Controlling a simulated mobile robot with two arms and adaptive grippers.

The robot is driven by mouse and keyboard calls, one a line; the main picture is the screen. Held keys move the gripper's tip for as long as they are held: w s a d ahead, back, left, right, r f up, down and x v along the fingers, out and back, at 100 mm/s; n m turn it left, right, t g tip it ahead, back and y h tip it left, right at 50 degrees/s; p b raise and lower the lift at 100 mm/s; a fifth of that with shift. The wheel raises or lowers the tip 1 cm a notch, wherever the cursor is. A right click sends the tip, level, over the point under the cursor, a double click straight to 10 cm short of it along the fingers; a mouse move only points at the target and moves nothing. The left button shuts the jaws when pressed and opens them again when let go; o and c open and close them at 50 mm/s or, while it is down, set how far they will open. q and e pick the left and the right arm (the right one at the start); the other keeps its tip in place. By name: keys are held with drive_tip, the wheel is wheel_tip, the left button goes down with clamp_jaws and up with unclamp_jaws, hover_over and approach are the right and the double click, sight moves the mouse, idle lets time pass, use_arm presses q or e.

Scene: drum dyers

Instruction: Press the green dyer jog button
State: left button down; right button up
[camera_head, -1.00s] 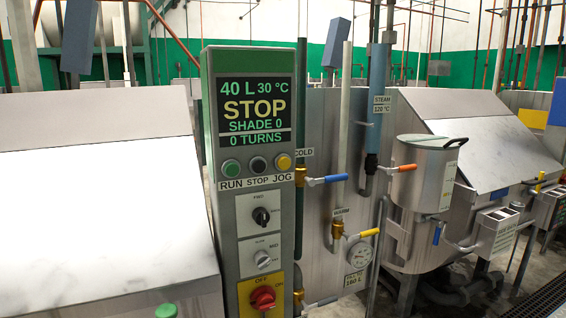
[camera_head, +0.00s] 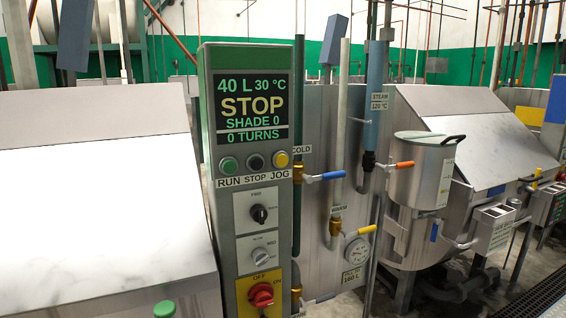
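The green-topped dyer control panel (camera_head: 248,170) stands upright left of the middle in the head view. Its yellow button (camera_head: 281,159) sits above the JOG label, at the right of a row of three. The green button (camera_head: 229,165) is above RUN and the dark button (camera_head: 255,162) above STOP. The display (camera_head: 251,110) reads 40 L, 30 °C, STOP, SHADE 0, 0 TURNS. Neither of my grippers is in view, so their state does not show.
Below the buttons are two black-and-grey selector knobs and a red rotary switch (camera_head: 261,295) on a yellow plate. Pipes and valves with blue (camera_head: 333,176), orange and yellow handles stand to the right. A green rounded knob (camera_head: 164,309) shows at the bottom edge.

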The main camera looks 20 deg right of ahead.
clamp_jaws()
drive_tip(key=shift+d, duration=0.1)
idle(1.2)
